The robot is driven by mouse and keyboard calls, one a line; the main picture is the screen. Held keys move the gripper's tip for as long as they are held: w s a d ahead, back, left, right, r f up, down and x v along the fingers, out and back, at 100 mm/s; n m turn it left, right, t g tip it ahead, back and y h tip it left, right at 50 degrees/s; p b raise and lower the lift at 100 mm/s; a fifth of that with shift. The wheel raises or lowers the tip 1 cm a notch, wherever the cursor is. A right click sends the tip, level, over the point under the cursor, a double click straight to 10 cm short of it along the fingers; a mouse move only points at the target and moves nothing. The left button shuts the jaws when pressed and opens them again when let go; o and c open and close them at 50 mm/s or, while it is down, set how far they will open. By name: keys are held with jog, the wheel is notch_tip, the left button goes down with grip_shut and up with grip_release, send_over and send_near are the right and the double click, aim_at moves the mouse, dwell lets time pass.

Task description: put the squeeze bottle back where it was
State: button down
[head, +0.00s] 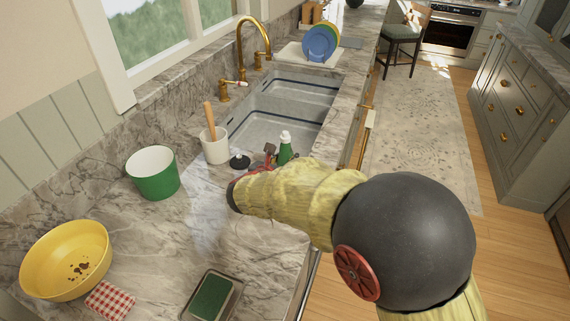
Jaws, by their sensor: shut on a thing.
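The squeeze bottle (285,150) is green with a white top and stands out upright beside the near edge of the sink. My gripper (271,156) shows only in part as small red and dark pieces just left of the bottle; it is shut on the bottle. My arm covers the bottle's lower part and much of the gripper. I cannot tell whether the bottle's base touches the counter.
A black stopper-like piece (240,161), a white crock (215,150) with a wooden handle and a green pot (153,174) stand to the left. The sink (278,112) lies behind. A yellow bowl (66,258), checked cloth (109,300) and green sponge (211,297) are nearer. Mid-counter is clear.

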jog(key=shift+r, duration=0.2)
jog(key=shift+f, duration=0.2)
jog(key=c, duration=1.3)
grip_release()
jog(key=shift+r, duration=0.1)
